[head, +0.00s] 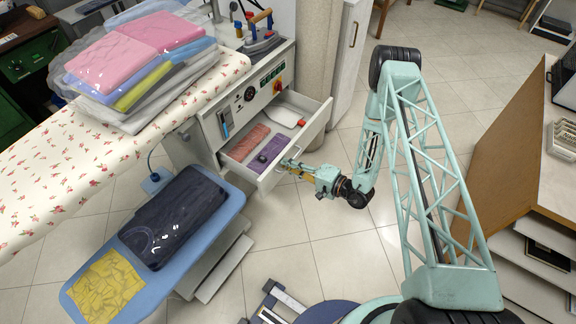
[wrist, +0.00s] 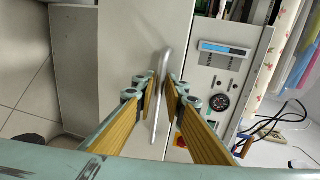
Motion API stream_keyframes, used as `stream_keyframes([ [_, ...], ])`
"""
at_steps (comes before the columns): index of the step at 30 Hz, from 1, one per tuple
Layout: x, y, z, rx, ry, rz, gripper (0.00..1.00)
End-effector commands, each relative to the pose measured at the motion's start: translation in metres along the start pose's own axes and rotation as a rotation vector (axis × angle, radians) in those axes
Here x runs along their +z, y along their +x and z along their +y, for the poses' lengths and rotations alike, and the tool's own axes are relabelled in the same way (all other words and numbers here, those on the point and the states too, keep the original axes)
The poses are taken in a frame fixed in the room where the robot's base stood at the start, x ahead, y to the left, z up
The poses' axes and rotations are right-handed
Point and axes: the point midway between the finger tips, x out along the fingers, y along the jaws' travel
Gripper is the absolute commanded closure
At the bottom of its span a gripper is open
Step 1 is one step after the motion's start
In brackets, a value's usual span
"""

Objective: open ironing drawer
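The ironing drawer (head: 302,143) stands pulled out from the grey ironing unit, so its inside shows in the head view. Inside lie a reddish folded item (head: 246,142), a purple one (head: 268,156) and a white one with a red edge (head: 285,116). My gripper (head: 292,167) is at the drawer's front. In the wrist view, its yellow-padded fingers (wrist: 162,82) are close together on either side of the thin metal drawer handle (wrist: 157,135) and appear shut on it. The pale drawer front (wrist: 125,45) fills the middle of that view.
A control panel (head: 240,98) with a dial and red knob sits above the drawer. An ironing board with wrapped clothes (head: 140,50) and a blue-edged board (head: 190,225) with dark clothing stand left. A wooden counter (head: 500,150) is right. Tiled floor before the drawer is clear.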

Motion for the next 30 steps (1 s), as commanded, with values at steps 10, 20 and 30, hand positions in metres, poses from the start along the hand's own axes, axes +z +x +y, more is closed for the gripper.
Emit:
stream_keyframes([
  [10, 0.000, -0.004, 0.000, 0.001, 0.001, -0.001, 0.89],
  [20, 0.000, -0.027, 0.000, 0.001, 0.001, 0.001, 0.89],
  [30, -0.001, -0.061, 0.001, 0.001, 0.001, 0.001, 0.89],
])
